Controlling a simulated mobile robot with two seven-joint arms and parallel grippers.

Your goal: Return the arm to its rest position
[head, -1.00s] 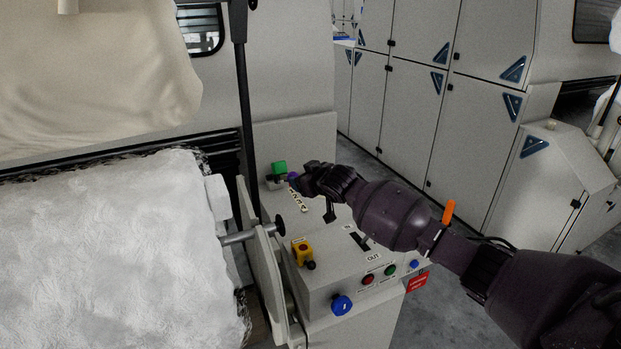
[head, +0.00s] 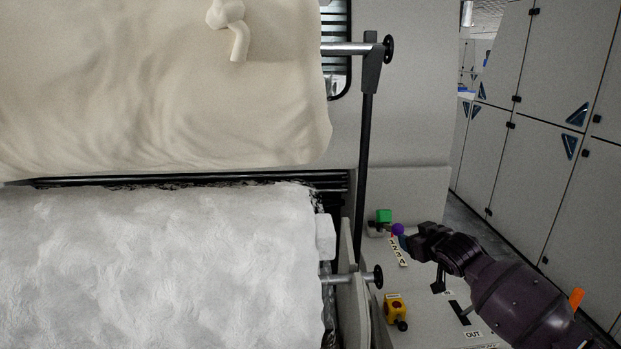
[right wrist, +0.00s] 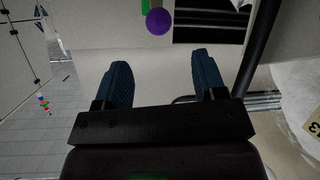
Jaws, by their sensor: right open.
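My right arm comes in from the lower right in the head view, and its gripper (head: 405,241) is above the control panel (head: 428,292). The gripper is beside a purple ball knob (head: 398,229) near the panel's back. In the right wrist view the two blue fingers (right wrist: 163,78) are spread with nothing between them. The purple knob (right wrist: 158,21) shows beyond the fingertips, apart from them in the picture. My left gripper is not in view.
A yellow switch box (head: 396,308) is nearer on the panel. Grey cabinets (head: 540,130) stand at right.

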